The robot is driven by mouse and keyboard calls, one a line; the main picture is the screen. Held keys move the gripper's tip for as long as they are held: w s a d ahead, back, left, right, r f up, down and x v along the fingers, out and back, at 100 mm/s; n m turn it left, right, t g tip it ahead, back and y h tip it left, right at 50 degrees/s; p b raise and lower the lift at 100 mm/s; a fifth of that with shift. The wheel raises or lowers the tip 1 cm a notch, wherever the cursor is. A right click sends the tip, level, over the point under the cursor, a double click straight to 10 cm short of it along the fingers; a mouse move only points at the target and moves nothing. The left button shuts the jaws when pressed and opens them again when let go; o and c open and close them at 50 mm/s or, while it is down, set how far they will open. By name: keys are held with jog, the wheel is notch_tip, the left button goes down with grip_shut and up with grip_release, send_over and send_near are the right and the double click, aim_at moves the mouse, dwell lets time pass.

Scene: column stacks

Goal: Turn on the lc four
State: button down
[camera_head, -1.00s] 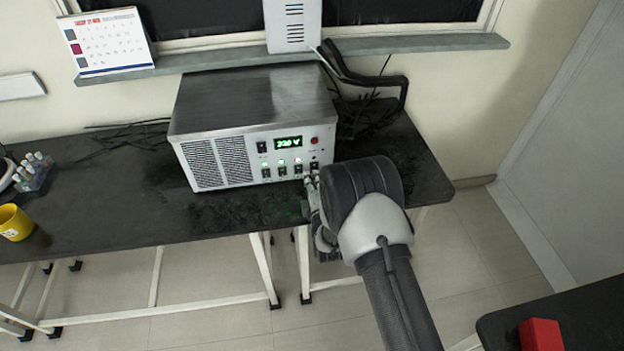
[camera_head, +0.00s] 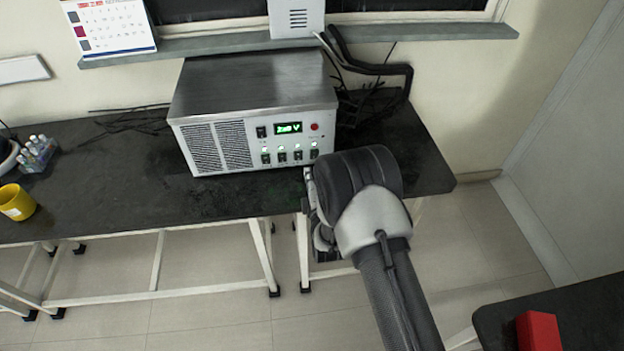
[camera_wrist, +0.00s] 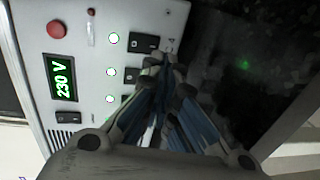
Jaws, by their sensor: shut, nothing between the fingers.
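The power supply (camera_head: 255,95) is a grey metal box on the dark bench, its display (camera_head: 288,128) reading 230 V. A row of black switches sits low on its front, each with a small light above. The rightmost switch (camera_head: 314,154) has a pale lit-looking light (camera_head: 314,145); in the wrist view this end switch (camera_wrist: 143,42) carries a label ending in 4, with a bright green-edged light (camera_wrist: 114,38) beside it. My gripper (camera_wrist: 172,68) is shut and empty, its tips near the end switches; contact cannot be told. In the head view my arm hides most of it.
A red button (camera_head: 315,127) is above the switches. Black cables (camera_head: 375,95) lie right of the box. A yellow cup (camera_head: 17,203) and a rack of small bottles (camera_head: 37,153) stand at the bench's left. A red block (camera_head: 538,332) sits on another dark table.

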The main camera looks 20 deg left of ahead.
jog(key=s+d+f+p, duration=0.1)
jog(key=s+d+p, duration=0.2)
jog(key=s+d, duration=0.2)
jog(key=shift+s+f, duration=0.15)
jog(key=shift+s, duration=1.6)
